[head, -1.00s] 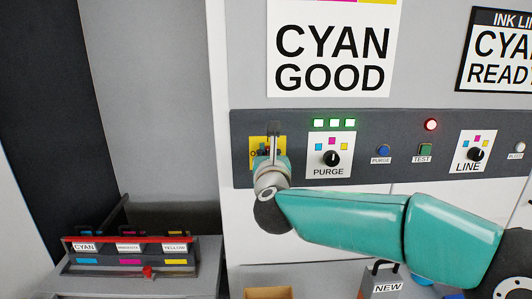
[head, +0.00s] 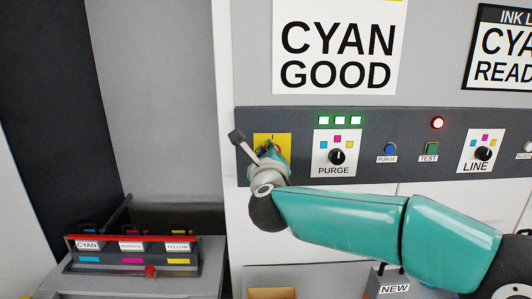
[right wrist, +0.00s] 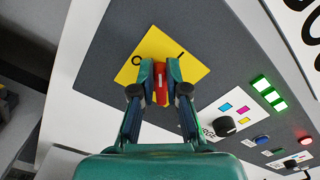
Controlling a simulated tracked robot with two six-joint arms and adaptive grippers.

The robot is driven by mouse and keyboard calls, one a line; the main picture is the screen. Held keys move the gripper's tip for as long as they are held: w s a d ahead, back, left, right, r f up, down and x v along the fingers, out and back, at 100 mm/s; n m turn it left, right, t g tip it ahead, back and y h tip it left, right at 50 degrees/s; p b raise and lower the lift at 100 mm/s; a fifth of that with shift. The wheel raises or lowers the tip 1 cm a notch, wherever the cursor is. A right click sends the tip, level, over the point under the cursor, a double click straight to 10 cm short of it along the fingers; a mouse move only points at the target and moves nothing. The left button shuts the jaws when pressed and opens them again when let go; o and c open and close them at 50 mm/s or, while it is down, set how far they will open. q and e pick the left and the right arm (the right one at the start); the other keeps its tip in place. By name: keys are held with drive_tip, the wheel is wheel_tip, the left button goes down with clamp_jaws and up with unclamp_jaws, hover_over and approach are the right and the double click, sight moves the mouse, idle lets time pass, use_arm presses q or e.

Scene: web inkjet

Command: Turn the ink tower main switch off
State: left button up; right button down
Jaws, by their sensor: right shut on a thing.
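The main switch has a yellow plate (head: 284,140) at the left end of the dark control panel, with an I mark at its top. In the right wrist view, the plate (right wrist: 165,48) shows O and I marks, and the red switch handle (right wrist: 161,84) lies between my fingers. My right gripper (right wrist: 161,80) is shut on this handle, which points between O and I. In the head view my right gripper (head: 270,155) covers most of the switch. My left gripper is not in view.
The purge knob (head: 337,156), a blue purge button (head: 387,149), a green test button (head: 431,148) and the line knob (head: 483,153) sit to the right on the panel. A cartridge rack (head: 130,258) stands at lower left.

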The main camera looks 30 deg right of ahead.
drive_tip(key=n, duration=0.3)
drive_tip(key=f+n, duration=0.1)
drive_tip(key=n, duration=0.2)
drive_tip(key=a+n+p, duration=0.1)
drive_tip(key=n, duration=0.3)
drive_tip(key=shift+w+f, duration=0.3)
drive_tip(key=c, duration=1.2)
unclamp_jaws()
drive_tip(key=shift+w+f, duration=0.2)
drive_tip(key=shift+s+d, duration=0.1)
drive_tip(key=shift+s, duration=0.1)
drive_tip(key=v, duration=1.2)
